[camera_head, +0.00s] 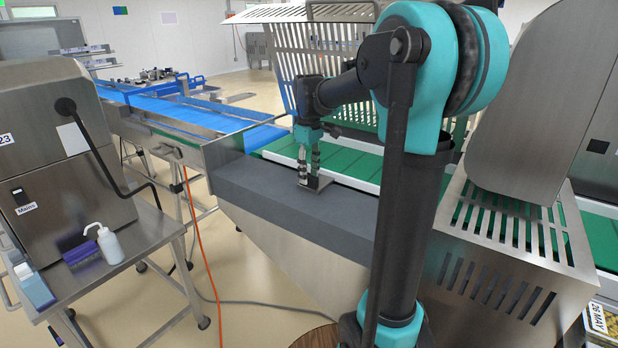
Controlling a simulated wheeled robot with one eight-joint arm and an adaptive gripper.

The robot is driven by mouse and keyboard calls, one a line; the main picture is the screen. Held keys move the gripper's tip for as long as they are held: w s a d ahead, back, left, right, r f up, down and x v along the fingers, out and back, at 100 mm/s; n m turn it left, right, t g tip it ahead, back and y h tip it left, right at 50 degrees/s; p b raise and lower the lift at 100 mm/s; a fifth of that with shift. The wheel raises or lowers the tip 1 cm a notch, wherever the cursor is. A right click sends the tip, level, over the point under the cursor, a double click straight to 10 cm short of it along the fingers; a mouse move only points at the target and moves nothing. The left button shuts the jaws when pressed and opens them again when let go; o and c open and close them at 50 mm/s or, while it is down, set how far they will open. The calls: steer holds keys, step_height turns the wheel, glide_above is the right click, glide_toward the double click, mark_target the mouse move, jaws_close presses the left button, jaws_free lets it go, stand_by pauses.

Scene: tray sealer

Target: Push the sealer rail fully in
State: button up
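A long white rail (347,180) runs beside the green belt (360,159) of the sealer, along the back edge of a dark grey ledge (270,190). I take it to be the sealer rail, but cannot be sure. My gripper (309,178) points down over the ledge, near the rail's left part. A small metal plate or bracket (319,184) is at its fingertips. The fingers are small in view, and I cannot tell whether they grip or only touch it. My arm hides the rail's right part.
A raised slatted guard (335,60) stands behind the belt. A blue conveyor (185,112) lies at the left. A steel table (150,228) at the left holds a machine and a white bottle (108,243). An orange cable (205,265) crosses the open floor.

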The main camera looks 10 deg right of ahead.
steer(key=shift+f, duration=1)
jaws_close()
